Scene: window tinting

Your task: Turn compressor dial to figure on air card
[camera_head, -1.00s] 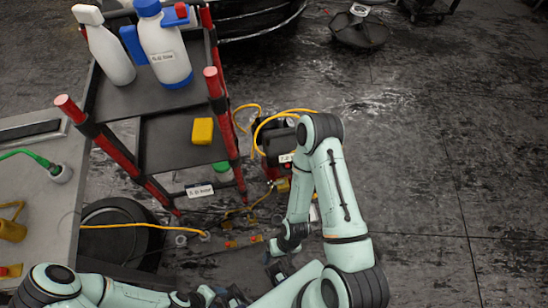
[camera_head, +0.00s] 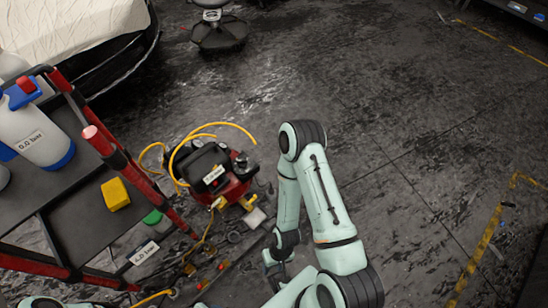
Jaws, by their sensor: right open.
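The compressor (camera_head: 228,191) is red and black and stands on the floor left of centre, with a yellow hose looped over it. A white label on its top is too small to read surely, and I cannot make out its dial clearly. A white card (camera_head: 143,253) with a bar figure hangs at the cart's lower edge; the figure is hard to read. My right gripper (camera_head: 274,266) is open and empty, low and to the right of the compressor, apart from it. Only a bit of my left arm shows at the bottom left edge; its gripper is out of view.
A red-and-black cart (camera_head: 80,222) stands at the left. It carries a white and blue sprayer (camera_head: 38,138) labelled 0.0 bar and a yellow block (camera_head: 115,194). A stool (camera_head: 220,30) stands at the back. Hoses lie on the floor before the compressor.

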